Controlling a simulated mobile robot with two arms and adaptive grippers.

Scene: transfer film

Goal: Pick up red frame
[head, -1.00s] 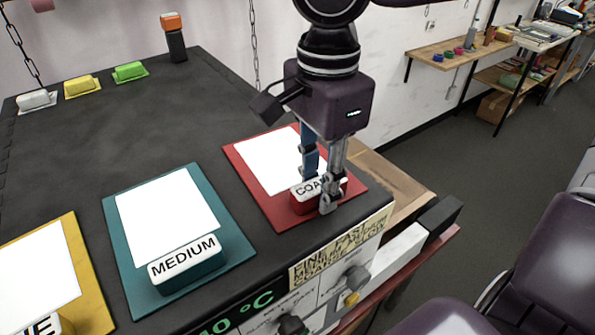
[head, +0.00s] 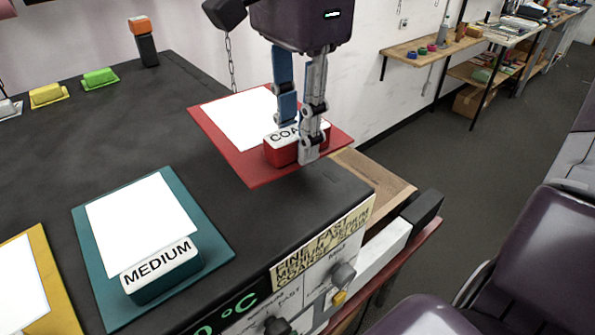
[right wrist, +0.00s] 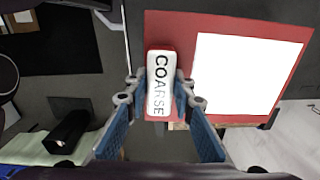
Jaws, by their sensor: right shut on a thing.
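The red frame (head: 226,133) is a flat red panel with a white sheet on it and a red block handle with a white top marked COARSE. My right gripper (head: 297,140) is shut on this handle (head: 280,152), and the frame hangs above the dark table top. In the right wrist view the fingers (right wrist: 159,92) stand on both sides of the COARSE handle, and the red frame (right wrist: 170,28) spreads to the right beneath them. My left gripper is not in view.
A teal frame (head: 88,222) with a MEDIUM handle and a yellow frame (head: 60,300) lie on the dark table (head: 130,130). Small green, yellow and white blocks stand at the back. A control panel (head: 325,275) faces the front edge. A purple chair (head: 515,250) is at the right.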

